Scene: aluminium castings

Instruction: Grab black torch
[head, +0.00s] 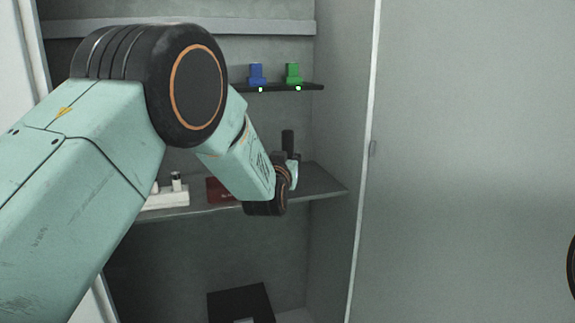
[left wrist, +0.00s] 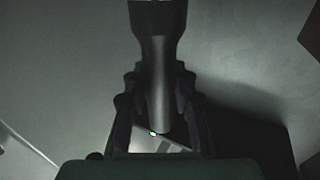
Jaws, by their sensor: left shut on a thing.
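The black torch (head: 288,141) stands roughly upright over the middle shelf of the cabinet; its lower part is hidden by my wrist and gripper. In the left wrist view the torch (left wrist: 159,62) is a dark cylinder with a wider head at the top. My left gripper (left wrist: 158,108) is shut on its body, with one finger on each side. In the head view the left gripper (head: 291,168) is small and partly hidden behind my arm. I cannot tell whether the torch touches the shelf. My right gripper is out of view.
The middle shelf (head: 320,181) also holds a dark red object (head: 217,190) and a white holder (head: 165,199) with small items. A blue object (head: 257,74) and a green object (head: 293,74) are on a narrow ledge above. A black box (head: 232,306) is below. The cabinet's side wall is close right.

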